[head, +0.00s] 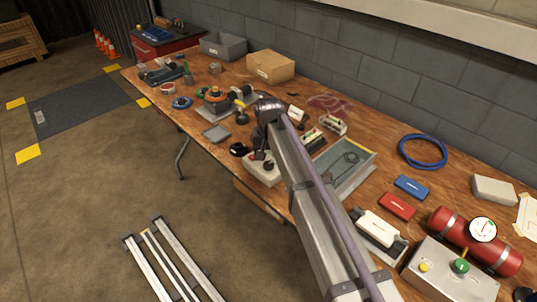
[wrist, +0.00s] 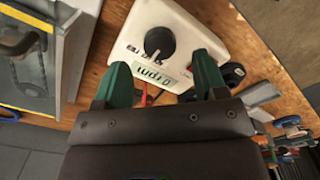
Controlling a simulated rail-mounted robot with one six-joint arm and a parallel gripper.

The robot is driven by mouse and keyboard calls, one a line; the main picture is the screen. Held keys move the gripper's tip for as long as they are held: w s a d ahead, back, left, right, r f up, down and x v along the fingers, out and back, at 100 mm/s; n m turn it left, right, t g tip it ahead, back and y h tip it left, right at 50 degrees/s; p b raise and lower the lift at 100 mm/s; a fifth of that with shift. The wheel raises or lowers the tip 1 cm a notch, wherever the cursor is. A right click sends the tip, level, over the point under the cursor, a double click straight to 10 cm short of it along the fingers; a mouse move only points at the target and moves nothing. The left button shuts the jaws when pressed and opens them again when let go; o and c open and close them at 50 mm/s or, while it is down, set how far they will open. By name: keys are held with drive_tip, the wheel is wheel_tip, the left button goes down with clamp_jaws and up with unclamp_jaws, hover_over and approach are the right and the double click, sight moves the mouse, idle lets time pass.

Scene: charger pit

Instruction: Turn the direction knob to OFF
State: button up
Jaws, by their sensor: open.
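A cream control box (wrist: 192,25) with a round black knob (wrist: 159,42) fills the upper middle of the wrist view. A light line marks the knob's face, and printed labels beside it are too small to read. In the head view the cream box (head: 258,176) is at the table's front edge, partly hidden by my arm.
A grey tray (head: 352,178) lies to the right of the box. A black ring-like object (head: 238,149) and a small grey tray (head: 216,133) are on its left. Several tools and parts crowd the wooden table (head: 283,92).

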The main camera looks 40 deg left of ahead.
sight(268, 164)
wheel_tip(268, 164, up, 7)
drive_tip(key=p, duration=0.5)
drive_tip(key=s+d+m, duration=0.2)
drive_tip(key=d, duration=1.8)
drive_tip(key=s+d+m, duration=0.2)
drive_tip(key=d, duration=1.7)
drive_tip(key=s+d+m, duration=0.2)
drive_tip(key=d+m, duration=0.1)
drive_tip(key=d, duration=1.7)
drive_tip(key=shift+s+d, duration=0.35)
